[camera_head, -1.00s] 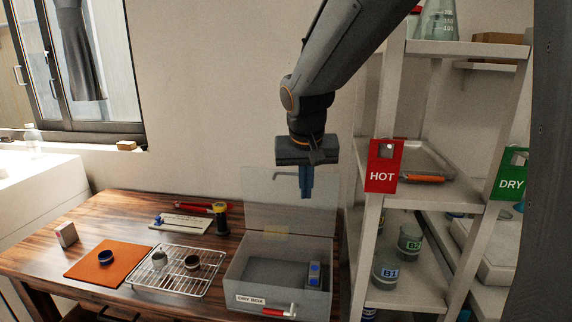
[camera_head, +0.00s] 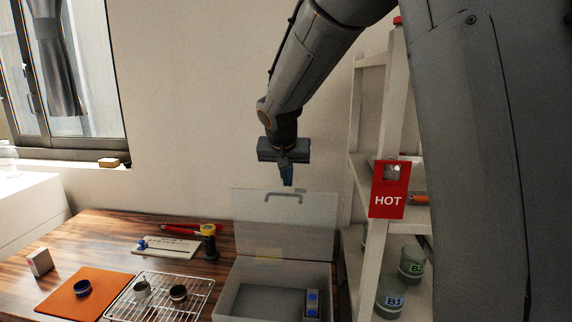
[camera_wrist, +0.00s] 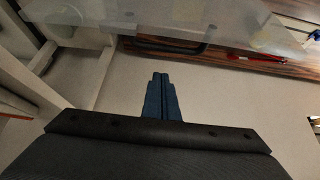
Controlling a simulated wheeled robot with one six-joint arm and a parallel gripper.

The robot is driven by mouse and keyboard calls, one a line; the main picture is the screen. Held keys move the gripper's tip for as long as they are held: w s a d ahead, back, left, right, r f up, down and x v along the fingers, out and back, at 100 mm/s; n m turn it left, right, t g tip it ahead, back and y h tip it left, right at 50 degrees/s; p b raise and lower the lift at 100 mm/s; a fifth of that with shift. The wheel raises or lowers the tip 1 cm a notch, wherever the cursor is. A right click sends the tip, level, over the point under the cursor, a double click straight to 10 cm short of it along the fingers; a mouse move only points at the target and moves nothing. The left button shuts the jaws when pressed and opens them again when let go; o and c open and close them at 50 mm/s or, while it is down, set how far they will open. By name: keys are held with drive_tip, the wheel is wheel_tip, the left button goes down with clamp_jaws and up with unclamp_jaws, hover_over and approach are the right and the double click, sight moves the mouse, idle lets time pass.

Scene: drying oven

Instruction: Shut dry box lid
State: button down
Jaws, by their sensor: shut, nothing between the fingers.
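The dry box (camera_head: 228,302) stands on the wooden table at the bottom of the head view, its front cut off by the frame edge. Its translucent lid (camera_head: 300,232) stands open and upright at the back, with a grey handle (camera_head: 284,197) near its top edge. My gripper (camera_head: 287,183) is shut and empty, in the air at about the lid's top edge in the head view. In the wrist view my shut fingers (camera_wrist: 161,78) point toward the lid (camera_wrist: 225,18) and its dark handle (camera_wrist: 170,46); a gap seems to lie between them.
A blue-dotted item (camera_head: 312,303) lies in the box. Left of it are a wire rack (camera_head: 200,290) with small cups, an orange mat (camera_head: 62,304) and a dark yellow-topped cylinder (camera_head: 210,243). A shelf with a red HOT sign (camera_head: 389,190) stands close on the right.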

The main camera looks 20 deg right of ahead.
drive_tip(key=s, duration=0.1)
drive_tip(key=s+a, duration=0.1)
drive_tip(key=s, duration=0.1)
drive_tip(key=shift+s+a+f+p, duration=0.15)
drive_tip(key=shift+s+a+p, duration=0.1)
drive_tip(key=shift+p, duration=0.05)
drive_tip(key=shift+a+f+b, duration=0.1)
drive_tip(key=shift+a+b, duration=0.1)
drive_tip(key=shift+b, duration=0.65)
